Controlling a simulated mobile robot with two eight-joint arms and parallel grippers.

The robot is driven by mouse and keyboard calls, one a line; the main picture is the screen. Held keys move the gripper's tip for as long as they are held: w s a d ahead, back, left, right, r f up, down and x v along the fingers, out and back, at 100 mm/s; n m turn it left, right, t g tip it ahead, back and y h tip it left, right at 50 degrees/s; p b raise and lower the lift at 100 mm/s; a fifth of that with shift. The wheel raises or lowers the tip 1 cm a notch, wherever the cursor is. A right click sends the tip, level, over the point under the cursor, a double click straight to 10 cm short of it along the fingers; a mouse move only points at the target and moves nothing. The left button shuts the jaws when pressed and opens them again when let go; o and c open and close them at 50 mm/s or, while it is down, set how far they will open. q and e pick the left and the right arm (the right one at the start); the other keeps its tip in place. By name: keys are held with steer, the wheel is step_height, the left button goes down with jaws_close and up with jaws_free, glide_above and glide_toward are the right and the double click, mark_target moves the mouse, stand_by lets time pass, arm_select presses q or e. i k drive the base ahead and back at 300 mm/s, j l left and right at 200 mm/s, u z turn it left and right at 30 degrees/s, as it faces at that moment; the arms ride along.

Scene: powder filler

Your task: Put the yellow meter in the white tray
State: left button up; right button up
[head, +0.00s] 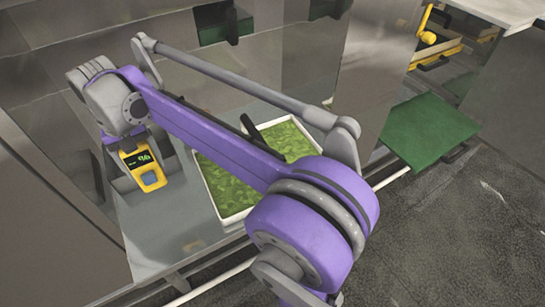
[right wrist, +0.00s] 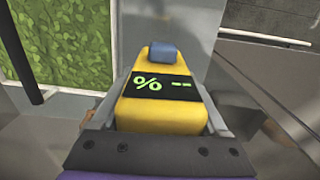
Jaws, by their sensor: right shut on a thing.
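The yellow meter (head: 147,170) has a dark display with green characters and a blue-grey tip. My right gripper (head: 128,148) is shut on it and holds it at the left of the head view, left of the white tray. In the right wrist view the meter (right wrist: 162,118) sits between the two fingers (right wrist: 166,112), its display showing "% --". The white tray (head: 236,217) has a white rim and is filled with green leaf-like material. My purple right arm hides part of it. The tray also shows at the upper left of the right wrist view (right wrist: 75,91). My left gripper is not in view.
A grey metal surface (head: 160,240) lies in front of and beside the tray. A dark rod (head: 252,130) stands out over the tray's far part. Metal walls enclose the back and left. A green panel (head: 430,130) and a yellow-handled device (head: 428,35) are at the right.

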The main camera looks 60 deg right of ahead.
mark_target(291, 154)
steer(key=k+l, duration=0.1)
steer(key=l, duration=0.3)
steer(key=k+l, duration=0.15)
steer(key=l, duration=0.2)
steer(key=k+l, duration=0.1)
steer(key=l, duration=0.3)
steer(key=k+l, duration=0.15)
steer(key=l, duration=0.2)
steer(key=k+l, duration=0.1)
steer(key=l, duration=0.3)
